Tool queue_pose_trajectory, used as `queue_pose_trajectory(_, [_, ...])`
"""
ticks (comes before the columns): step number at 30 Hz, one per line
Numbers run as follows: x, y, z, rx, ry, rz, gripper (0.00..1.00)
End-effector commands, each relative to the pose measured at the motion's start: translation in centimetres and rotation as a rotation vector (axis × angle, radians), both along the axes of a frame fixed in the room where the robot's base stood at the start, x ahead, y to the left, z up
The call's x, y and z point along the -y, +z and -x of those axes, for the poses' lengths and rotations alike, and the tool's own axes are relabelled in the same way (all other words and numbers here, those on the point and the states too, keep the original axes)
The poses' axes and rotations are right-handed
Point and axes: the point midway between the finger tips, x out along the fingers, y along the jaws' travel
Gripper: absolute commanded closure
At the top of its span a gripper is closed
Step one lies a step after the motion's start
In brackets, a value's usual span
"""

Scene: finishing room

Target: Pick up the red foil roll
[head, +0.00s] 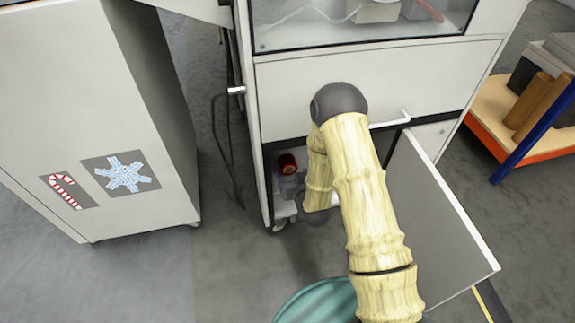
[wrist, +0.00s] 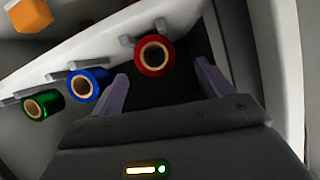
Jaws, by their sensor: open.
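The red foil roll (wrist: 153,72) shows end-on in the wrist view, with a tan core, on a peg-like holder inside a cabinet. My gripper (wrist: 161,68) is open, with one purple finger to the lower left of the roll and the other to its right. The roll lies just beyond the fingertips, and I cannot tell how wide the gap is. In the head view the red roll (head: 288,168) shows in the cabinet opening left of my arm, which hides part of the opening.
A blue roll (wrist: 104,78) and a green roll (wrist: 57,98) sit left of the red one. An orange block (wrist: 30,15) is at the upper left. The open cabinet door (head: 430,205) stands right of my arm. A snowflake-marked white cabinet (head: 130,100) is at left.

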Motion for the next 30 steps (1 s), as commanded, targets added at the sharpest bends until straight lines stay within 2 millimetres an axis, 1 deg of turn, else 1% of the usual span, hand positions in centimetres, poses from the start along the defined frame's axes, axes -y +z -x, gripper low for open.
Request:
queue_pose_trajectory(5, [-0.1, -0.6, -0.7, 0.003, 0.000, -0.001, 0.21])
queue_pose_trajectory(10, [-0.3, -1.8, -2.5, 0.004, 0.000, 0.000, 0.21])
queue_pose_trajectory(15, [-1.0, -2.4, -4.4, 0.003, 0.000, 0.000, 0.21])
queue_pose_trajectory(18, [-1.1, -2.3, -4.6, 0.001, 0.000, 0.001, 0.21])
queue_pose_trajectory(30, [-1.0, -2.3, -4.6, 0.000, 0.000, 0.000, 0.21])
